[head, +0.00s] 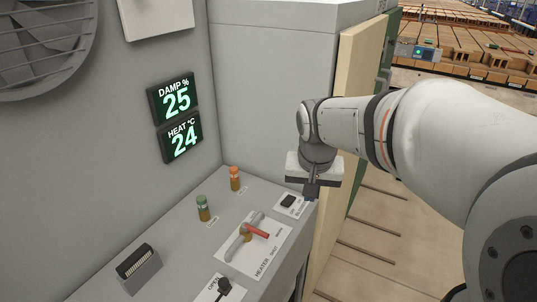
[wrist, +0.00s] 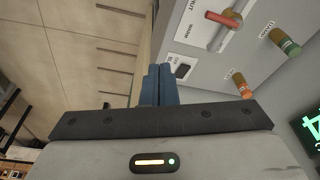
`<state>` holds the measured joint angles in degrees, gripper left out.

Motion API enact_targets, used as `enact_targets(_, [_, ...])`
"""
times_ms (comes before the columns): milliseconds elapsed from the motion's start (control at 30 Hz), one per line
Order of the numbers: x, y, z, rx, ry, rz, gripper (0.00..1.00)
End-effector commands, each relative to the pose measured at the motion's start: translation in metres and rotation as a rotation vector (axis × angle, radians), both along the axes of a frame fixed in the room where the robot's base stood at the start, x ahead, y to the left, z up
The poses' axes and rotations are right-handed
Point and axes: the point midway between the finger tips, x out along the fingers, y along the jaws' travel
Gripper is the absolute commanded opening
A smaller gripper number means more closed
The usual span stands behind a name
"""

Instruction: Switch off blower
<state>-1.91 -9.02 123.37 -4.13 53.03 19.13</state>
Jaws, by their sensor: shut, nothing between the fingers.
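A small black rocker switch (head: 288,201) sits on a white label plate at the right end of the grey console. It shows also in the wrist view (wrist: 182,70), close to the right of the fingertips; its plate seems to read OFF at one end. I cannot read the word blower, nor tell which way the rocker is tipped. My gripper (head: 311,193) is shut and empty, pointing down just right of the switch, near the console's right edge. Its blue-grey fingers (wrist: 158,78) are together in the wrist view. The fingertips appear apart from the switch.
A heater lever (head: 256,231) with a red handle stands left of the switch. Orange (head: 235,179) and green (head: 203,208) indicator lamps stand behind it. A black knob (head: 224,287) is in front. Wall displays (head: 176,98) read damp 25 and heat 24. A cream panel edge (head: 349,95) stands right.

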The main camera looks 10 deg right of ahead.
Motion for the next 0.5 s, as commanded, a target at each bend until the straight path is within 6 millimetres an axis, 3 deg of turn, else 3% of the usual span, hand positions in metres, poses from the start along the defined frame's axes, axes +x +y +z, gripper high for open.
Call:
enact_targets(33, [0.019,0.002,-0.002,0.000,0.007,-0.028,0.00])
enact_targets(300, [0.108,0.010,-0.019,0.000,0.018,-0.197,0.00])
enact_targets(500, [0.158,0.017,-0.039,-0.002,0.020,-0.301,0.00])
